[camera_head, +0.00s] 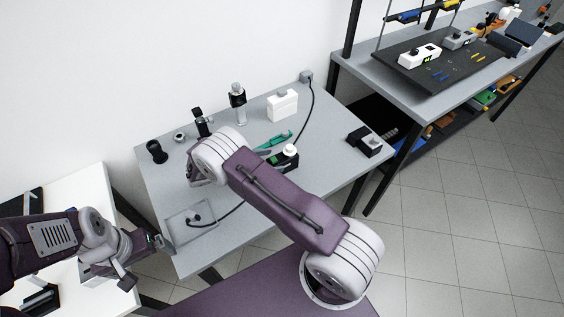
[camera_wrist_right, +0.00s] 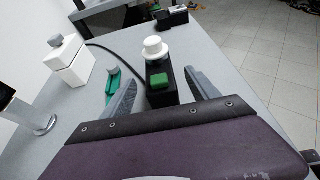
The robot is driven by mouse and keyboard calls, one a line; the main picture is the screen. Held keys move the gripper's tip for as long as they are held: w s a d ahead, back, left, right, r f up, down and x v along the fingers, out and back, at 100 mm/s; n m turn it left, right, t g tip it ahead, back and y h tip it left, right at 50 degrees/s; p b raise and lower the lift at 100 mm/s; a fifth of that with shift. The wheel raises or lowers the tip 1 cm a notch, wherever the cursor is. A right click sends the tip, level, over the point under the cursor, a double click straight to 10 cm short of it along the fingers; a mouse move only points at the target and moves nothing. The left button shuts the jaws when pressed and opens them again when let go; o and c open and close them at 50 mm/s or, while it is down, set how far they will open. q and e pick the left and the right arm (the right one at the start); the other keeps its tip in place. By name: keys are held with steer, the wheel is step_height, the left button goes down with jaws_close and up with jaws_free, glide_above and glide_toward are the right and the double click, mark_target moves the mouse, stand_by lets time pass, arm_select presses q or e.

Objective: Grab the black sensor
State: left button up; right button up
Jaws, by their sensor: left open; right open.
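Several dark items stand on the grey table (camera_head: 330,120), and I cannot tell for certain which is the black sensor. A black block with a white round knob and a green button (camera_wrist_right: 160,92) is between my right gripper's fingers in the right wrist view, with no clear contact. That block (camera_head: 290,162) is partly hidden by my right arm in the head view. My right gripper (camera_wrist_right: 161,78) is open. A black upright item (camera_head: 157,152) stands at the table's left, and another (camera_head: 201,122) near the back. My left gripper (camera_head: 146,262) is open and empty, left of the table.
A white box (camera_head: 283,106), a silver cylinder (camera_head: 237,97) and a green tool (camera_head: 273,142) are near the black block. A black box (camera_head: 365,142) lies at the right edge. A black cable crosses the table to a pale plate (camera_head: 187,225) at front left.

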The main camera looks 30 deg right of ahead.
mark_target(283, 162)
steer(key=p+x, duration=0.1)
steer(key=x, duration=0.3)
steer(key=shift+d, duration=0.4)
steer(key=shift+w+d+f, duration=0.1)
steer(key=shift+d+f, duration=0.25)
steer(key=shift+d, duration=0.1)
jaws_close()
